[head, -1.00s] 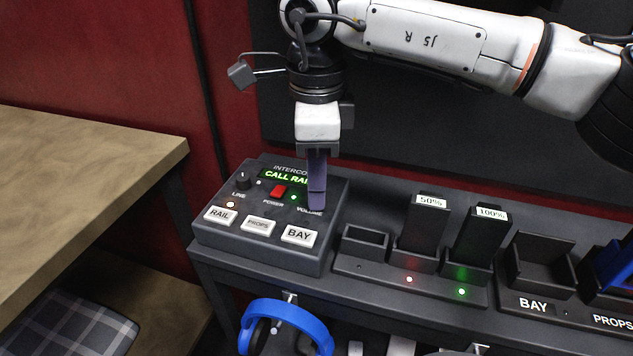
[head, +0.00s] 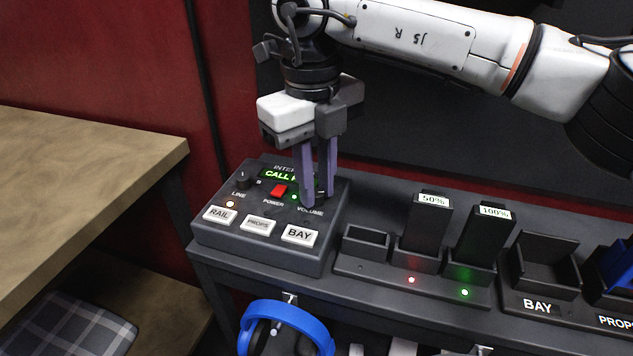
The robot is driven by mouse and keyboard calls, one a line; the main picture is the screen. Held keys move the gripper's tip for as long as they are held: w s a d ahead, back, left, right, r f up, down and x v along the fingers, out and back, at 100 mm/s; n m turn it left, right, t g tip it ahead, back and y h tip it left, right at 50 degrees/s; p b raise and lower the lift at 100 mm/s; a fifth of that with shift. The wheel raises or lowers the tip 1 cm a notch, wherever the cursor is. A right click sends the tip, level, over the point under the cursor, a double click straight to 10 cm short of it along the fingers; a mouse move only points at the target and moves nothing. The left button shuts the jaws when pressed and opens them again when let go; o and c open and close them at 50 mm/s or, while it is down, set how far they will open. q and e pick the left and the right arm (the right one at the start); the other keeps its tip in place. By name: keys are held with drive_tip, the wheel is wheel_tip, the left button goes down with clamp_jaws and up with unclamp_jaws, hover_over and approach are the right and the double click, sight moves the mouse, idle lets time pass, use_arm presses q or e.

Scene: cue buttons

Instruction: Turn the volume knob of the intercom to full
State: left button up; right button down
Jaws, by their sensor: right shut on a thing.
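The intercom (head: 262,256) is a dark grey box on the shelf, with a green lit display (head: 278,175) that my gripper partly covers. My right gripper (head: 315,200) points down over the box's right side, its fingers shut on the volume knob just above the VOLUME label (head: 310,211). The knob itself is mostly hidden by the fingers. A second knob (head: 243,180), by the LINE label, stands at the left of the panel. A red power button (head: 279,191) is between them. My left gripper is not in view.
RAIL (head: 219,214), PROPS (head: 258,224) and BAY (head: 299,234) buttons line the intercom's front. A charger (head: 375,272) with 50% and 100% packs stands to the right. Blue headphones (head: 290,308) hang below. A wooden table (head: 80,190) is at left.

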drive_tip(key=m, duration=0.5)
drive_tip(key=shift+m, duration=0.3)
drive_tip(key=shift+w+m+b, duration=0.1)
drive_tip(key=shift+m+b, duration=0.4)
drive_tip(key=shift+m, duration=1.8)
drive_tip(key=c, duration=1.6)
unclamp_jaws()
drive_tip(key=shift+r, duration=0.1)
drive_tip(key=r+p, duration=0.1)
drive_tip(key=r, duration=0.9)
drive_tip(key=shift+a+r, duration=0.1)
drive_tip(key=shift+a, duration=0.1)
